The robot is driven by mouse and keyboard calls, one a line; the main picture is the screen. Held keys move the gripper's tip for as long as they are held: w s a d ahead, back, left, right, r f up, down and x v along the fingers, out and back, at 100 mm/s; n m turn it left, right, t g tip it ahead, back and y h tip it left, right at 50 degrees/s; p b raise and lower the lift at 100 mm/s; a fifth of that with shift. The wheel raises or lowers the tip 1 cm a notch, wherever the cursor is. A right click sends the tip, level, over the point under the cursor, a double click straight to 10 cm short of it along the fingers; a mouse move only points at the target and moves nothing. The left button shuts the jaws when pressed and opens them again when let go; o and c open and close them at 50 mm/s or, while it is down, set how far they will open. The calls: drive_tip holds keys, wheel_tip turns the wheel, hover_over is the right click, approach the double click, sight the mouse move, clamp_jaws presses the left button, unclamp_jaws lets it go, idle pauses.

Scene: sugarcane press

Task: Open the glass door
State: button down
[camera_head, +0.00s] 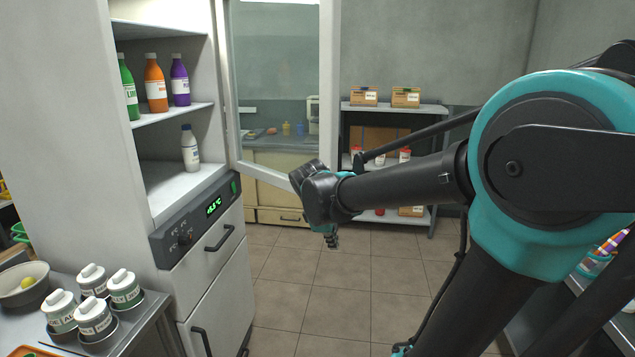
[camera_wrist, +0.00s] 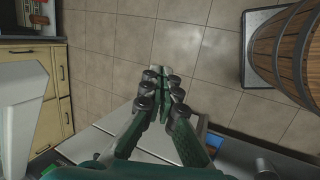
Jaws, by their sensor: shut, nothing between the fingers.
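The glass door (camera_head: 331,75) of the white refrigerator cabinet (camera_head: 70,110) stands swung wide open, with its white frame and clear pane showing. The cabinet's shelves are exposed to the left of it. My gripper (camera_head: 332,240) hangs just below the door's lower right corner, pointing down. My wrist covers part of that corner, and I cannot tell whether it touches the frame. In the wrist view the gripper's fingers (camera_wrist: 163,78) are together with nothing between them, over the tiled floor.
Green, orange and purple bottles (camera_head: 155,84) and a white bottle (camera_head: 190,148) stand on the cabinet shelves. A tray of white jars (camera_head: 93,317) is at lower left. A metal rack (camera_head: 440,110) stands behind. A wooden barrel (camera_wrist: 287,45) shows at right in the wrist view. Middle floor is clear.

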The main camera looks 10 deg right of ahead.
drive_tip(key=w+a+r+n+t+h, duration=0.1)
drive_tip(key=w+a+r+n+h, duration=0.1)
drive_tip(key=w+a+r+n, duration=0.55)
drive_tip(key=w+a+r+n+t+h, duration=0.1)
drive_tip(key=w+a+r+n, duration=0.3)
drive_tip(key=r, duration=0.6)
drive_tip(key=w+d+f+n, duration=0.1)
drive_tip(key=w+d+f, duration=0.4)
drive_tip(key=d, duration=0.4)
drive_tip(key=shift+w+d+f, duration=0.25)
drive_tip(key=shift+f, duration=0.6)
drive_tip(key=shift+d, duration=0.1)
